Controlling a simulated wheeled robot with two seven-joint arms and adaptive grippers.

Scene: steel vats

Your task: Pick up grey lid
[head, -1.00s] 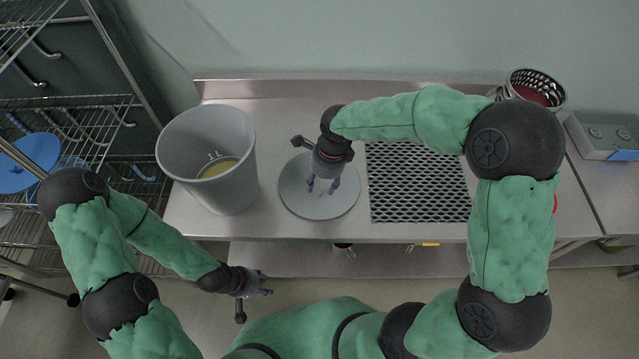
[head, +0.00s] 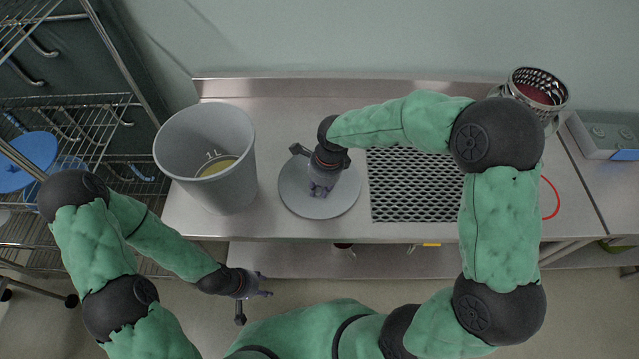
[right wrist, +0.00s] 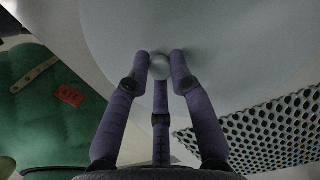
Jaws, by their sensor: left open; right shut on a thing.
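The grey lid (head: 300,202) is a flat round disc lying on the steel counter, right of the grey bucket. My right gripper (head: 320,188) points down over the lid's middle. In the right wrist view my right gripper (right wrist: 160,66) has its purple fingers closed around the small round knob (right wrist: 160,68) of the lid (right wrist: 225,30). The lid looks still level with the counter; I cannot tell whether it touches it. My left gripper (head: 262,284) is open and empty in front of the counter, low and to the left.
A grey bucket (head: 240,170) with yellowish contents stands left of the lid. A black perforated mat (head: 415,190) lies to its right. A perforated metal basket (head: 538,92) stands at the back right. A wire rack (head: 75,120) stands at the left.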

